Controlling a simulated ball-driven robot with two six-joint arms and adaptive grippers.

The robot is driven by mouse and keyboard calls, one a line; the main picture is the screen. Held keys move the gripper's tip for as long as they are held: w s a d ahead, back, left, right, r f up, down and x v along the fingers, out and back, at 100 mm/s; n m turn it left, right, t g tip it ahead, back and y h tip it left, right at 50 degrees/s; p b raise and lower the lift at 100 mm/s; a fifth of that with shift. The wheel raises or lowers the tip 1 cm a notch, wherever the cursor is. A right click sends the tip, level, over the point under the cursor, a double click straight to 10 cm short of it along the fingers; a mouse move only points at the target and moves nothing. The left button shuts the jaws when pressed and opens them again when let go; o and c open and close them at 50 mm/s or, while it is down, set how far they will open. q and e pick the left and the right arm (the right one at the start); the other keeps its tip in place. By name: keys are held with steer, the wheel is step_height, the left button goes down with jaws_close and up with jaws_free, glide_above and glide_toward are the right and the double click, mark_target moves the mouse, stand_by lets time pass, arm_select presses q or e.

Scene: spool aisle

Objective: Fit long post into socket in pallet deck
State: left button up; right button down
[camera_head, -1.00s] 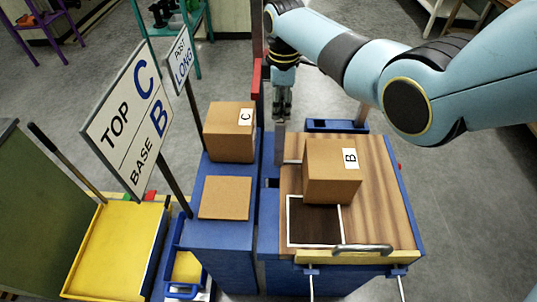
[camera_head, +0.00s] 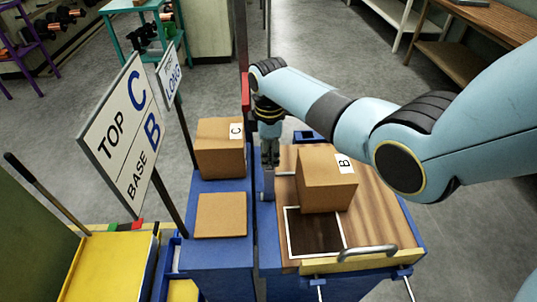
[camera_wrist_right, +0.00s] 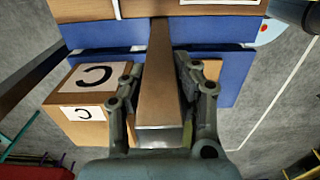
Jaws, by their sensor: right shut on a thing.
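My right gripper (camera_head: 269,158) is shut on the long post (camera_head: 267,187), which looks grey and upright in the head view. In the right wrist view the gripper (camera_wrist_right: 158,100) has its fingers on both sides of the post (camera_wrist_right: 162,75). The post's lower end is at the left edge of the wood-topped pallet deck (camera_head: 385,218), beside box B (camera_head: 325,182). The socket cannot be made out now, and I cannot tell whether the post's end is inside it. My left gripper is out of view.
Box C (camera_head: 218,158) and a flat brown panel (camera_head: 221,215) sit on the blue stand left of the deck. A TOP C, BASE B sign (camera_head: 122,135) and a LONG post sign (camera_head: 171,78) stand further left. A metal handle (camera_head: 366,251) is at the deck's front.

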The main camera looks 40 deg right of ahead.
steer(key=shift+d+f, duration=0.1)
steer(key=shift+f, duration=0.05)
steer(key=c, duration=1.3)
jaws_free()
steer(key=shift+w, duration=0.1)
steer(key=o, duration=0.3)
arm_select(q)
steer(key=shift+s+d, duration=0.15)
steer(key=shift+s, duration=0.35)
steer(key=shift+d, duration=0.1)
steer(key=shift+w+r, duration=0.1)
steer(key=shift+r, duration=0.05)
arm_select(e)
step_height(320, 180, up, 12)
steer(key=shift+r, duration=0.2)
